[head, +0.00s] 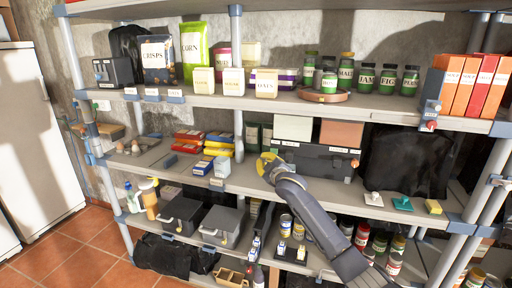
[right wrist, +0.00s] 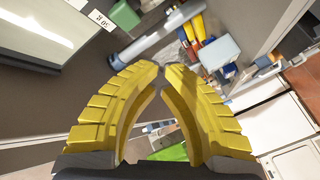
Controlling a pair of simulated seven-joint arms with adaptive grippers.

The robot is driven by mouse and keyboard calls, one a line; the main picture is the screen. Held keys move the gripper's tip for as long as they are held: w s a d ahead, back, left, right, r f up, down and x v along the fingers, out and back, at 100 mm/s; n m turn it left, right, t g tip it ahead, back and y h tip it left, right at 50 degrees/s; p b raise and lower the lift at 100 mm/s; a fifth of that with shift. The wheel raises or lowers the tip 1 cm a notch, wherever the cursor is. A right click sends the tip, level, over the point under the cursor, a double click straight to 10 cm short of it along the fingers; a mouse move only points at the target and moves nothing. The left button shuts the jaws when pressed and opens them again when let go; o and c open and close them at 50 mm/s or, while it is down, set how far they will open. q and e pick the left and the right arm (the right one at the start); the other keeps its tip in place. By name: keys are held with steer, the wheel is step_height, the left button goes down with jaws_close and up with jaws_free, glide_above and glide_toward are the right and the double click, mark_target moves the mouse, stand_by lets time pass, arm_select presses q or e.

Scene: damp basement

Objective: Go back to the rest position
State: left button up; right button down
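My right gripper (head: 267,164) is in front of the middle shelf, near the left end of a black case (head: 312,163). Its arm reaches up from the lower right. In the right wrist view its yellow fingers (right wrist: 162,72) curve inward and their tips come together, with nothing visible between them. I cannot tell in the head view whether the gripper touches the case or shelf. My left gripper and arm are not in view.
The middle shelf (head: 255,184) holds small boxes (head: 218,143) left of my gripper and small items at right. The upper shelf (head: 215,101) carries jars, bags and orange binders (head: 470,85). Black boxes (head: 222,227) and cans fill below. Tiled floor (head: 75,243) is clear at lower left.

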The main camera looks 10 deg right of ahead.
steer(key=s+a+f+m+g+h, duration=0.15)
steer(key=s+f+g, duration=0.25)
steer(key=s+f, duration=2.15)
steer(key=s+d+f+m+g+h, duration=0.1)
steer(key=s+d+g+h, duration=0.15)
steer(key=s, duration=0.95)
steer(key=s+d+f+m+g+h, duration=0.15)
steer(key=s+d, duration=0.25)
steer(key=s, duration=0.7)
steer(key=s+d+f+g+h, duration=0.1)
steer(key=s+d+f+g, duration=0.15)
steer(key=s, duration=0.95)
steer(key=s+a+f+g+y, duration=0.1)
steer(key=s+a+f, duration=0.15)
steer(key=f, duration=1.35)
steer(key=s+a+f+g+y, duration=0.1)
steer(key=a+f+y, duration=0.15)
steer(key=f, duration=1.25)
steer(key=s+f+m+g+y, duration=0.1)
steer(key=s+f+m+g, duration=0.2)
steer(key=s+f, duration=1.6)
steer(key=shift+s+f+m, duration=0.3)
steer(key=shift+s+f, duration=0.05)
steer(key=shift+s, duration=0.6)
